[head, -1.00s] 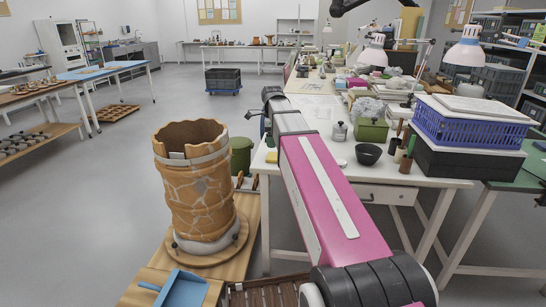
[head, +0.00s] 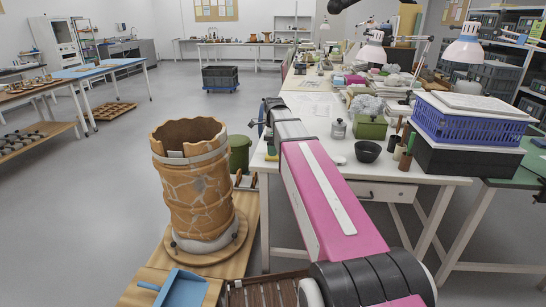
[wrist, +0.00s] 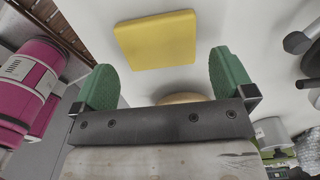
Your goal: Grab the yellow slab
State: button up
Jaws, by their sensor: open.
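The yellow slab (wrist: 155,40) is a flat, rounded square in the wrist view, lying on a white surface with a shadow along one edge. My gripper (wrist: 164,78) has two green fingertips set wide apart with nothing between them. The slab sits beyond the fingertips in the picture, roughly centred between them, and no finger touches it. In the head view my pink arm reaches over the white worktable (head: 430,184), and the gripper cannot be made out there. I cannot clearly identify the slab in the head view.
A pale tan round object (wrist: 183,98) is partly hidden behind the gripper. On the table are a dark bowl (head: 367,151), a green box (head: 370,127) and a blue crate (head: 465,122). A cracked clay vessel (head: 196,195) stands left of my arm.

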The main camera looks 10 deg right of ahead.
jog(key=shift+f, duration=1.6)
jog(key=c, duration=0.8)
jog(key=shift+o, duration=0.2)
jog(key=shift+r, duration=0.15)
